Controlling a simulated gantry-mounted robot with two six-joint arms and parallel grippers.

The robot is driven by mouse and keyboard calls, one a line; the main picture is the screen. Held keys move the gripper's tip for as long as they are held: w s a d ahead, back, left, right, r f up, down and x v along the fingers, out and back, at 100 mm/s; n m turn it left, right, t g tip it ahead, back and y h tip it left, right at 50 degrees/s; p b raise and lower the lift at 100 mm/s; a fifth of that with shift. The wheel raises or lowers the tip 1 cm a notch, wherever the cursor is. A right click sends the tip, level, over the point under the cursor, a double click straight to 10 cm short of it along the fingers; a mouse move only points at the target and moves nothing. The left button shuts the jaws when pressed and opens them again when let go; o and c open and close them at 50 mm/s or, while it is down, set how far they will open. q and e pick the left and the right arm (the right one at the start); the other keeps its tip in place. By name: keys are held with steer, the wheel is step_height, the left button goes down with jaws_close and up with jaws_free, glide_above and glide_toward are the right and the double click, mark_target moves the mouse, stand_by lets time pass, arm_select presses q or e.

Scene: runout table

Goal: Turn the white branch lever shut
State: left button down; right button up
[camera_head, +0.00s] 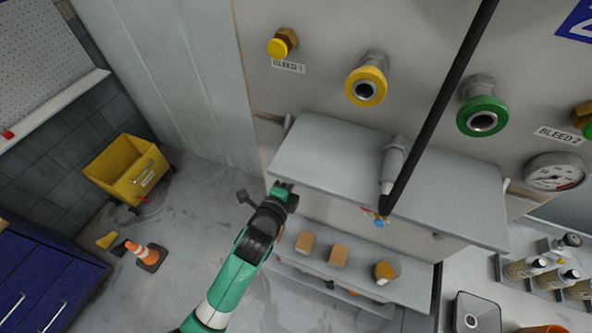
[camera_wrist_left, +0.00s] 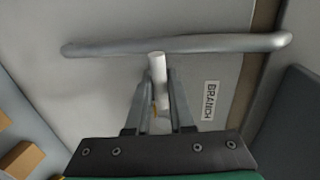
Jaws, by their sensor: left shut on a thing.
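The white branch lever (camera_wrist_left: 157,68) shows in the left wrist view as a short pale stub between the two fingers of my left gripper (camera_wrist_left: 157,88). The gripper is shut on it. The lever's far end is near a grey horizontal bar, and its base is hidden between the fingers. A "BRANCH" label (camera_wrist_left: 211,100) is on the panel to the right. In the head view my left gripper (camera_head: 284,190) is at the left end of the grey shelf, and the lever cannot be made out there. My right gripper is not in view.
The grey bar (camera_wrist_left: 220,42) crosses just ahead of the fingers. The grey shelf (camera_head: 330,160) juts out beside my left gripper. A dark pole (camera_head: 445,95) slants across the panel. A lower shelf (camera_head: 345,272) holds small boxes.

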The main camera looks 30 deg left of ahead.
arm_select(q)
steer(key=shift+r, duration=0.1)
steer(key=c, duration=0.8)
jaws_free()
steer(key=shift+s, duration=0.1)
steer(key=v, duration=1.1)
steer(key=shift+s, duration=0.25)
